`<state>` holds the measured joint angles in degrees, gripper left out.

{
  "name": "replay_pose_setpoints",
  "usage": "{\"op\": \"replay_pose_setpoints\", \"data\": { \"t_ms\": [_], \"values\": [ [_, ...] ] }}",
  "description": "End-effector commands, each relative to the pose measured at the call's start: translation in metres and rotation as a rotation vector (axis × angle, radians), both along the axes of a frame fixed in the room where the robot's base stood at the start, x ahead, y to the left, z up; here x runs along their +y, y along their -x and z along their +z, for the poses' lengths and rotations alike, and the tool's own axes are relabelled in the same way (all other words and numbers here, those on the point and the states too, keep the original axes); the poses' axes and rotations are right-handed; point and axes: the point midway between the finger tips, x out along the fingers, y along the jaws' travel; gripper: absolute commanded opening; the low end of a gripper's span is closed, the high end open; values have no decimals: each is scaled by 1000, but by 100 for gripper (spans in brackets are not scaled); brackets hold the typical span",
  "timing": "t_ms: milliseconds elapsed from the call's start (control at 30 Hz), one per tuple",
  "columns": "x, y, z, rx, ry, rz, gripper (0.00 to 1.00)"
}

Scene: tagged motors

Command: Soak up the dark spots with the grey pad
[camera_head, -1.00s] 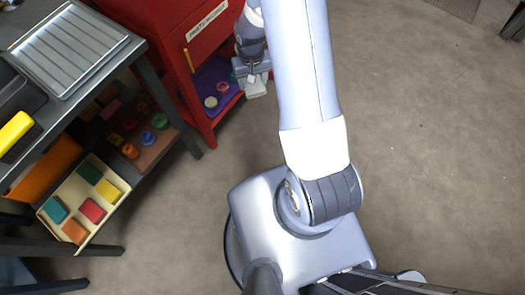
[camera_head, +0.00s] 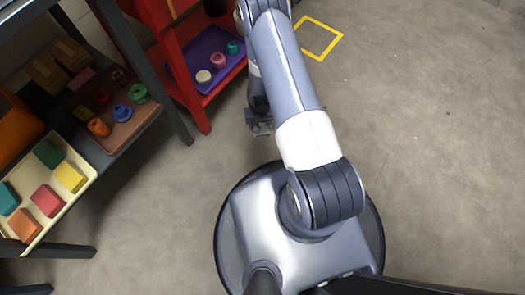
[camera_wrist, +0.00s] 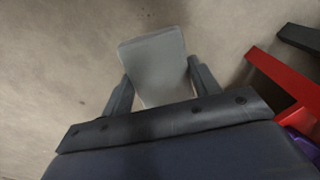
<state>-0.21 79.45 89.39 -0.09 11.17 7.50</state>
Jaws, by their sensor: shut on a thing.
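The grey pad (camera_wrist: 155,62) is a light grey block in the wrist view. My gripper (camera_wrist: 160,85) is shut on it, with one dark finger on each side, and the pad sticks out beyond the fingers. In the head view my gripper (camera_head: 261,128) hangs over the floor in front of the red shelf, partly hidden by my own arm. The pad is hard to make out there. I see no clear dark spots; tiny dark specks show on the floor, and I cannot tell what they are.
The red shelf (camera_head: 186,88) holds a purple mat (camera_head: 207,47) with small round parts. A dark-framed bench (camera_head: 172,115) stands at left, with a cream tray (camera_head: 83,187) of coloured blocks. A yellow square outline (camera_head: 336,42) marks the floor at top. The floor at right is clear.

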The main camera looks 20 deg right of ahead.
Motion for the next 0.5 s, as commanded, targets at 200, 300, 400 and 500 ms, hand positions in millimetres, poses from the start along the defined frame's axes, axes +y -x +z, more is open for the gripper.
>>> {"op": "replay_pose_setpoints", "data": {
  "t_ms": [200,300,400,500],
  "values": [
    [0,20,-97,2,0,-18,33],
    [0,27,-119,1,0,-25,33],
    [0,31,-132,1,0,-29,33],
    [0,32,-138,-1,0,-31,33]
  ]
}}
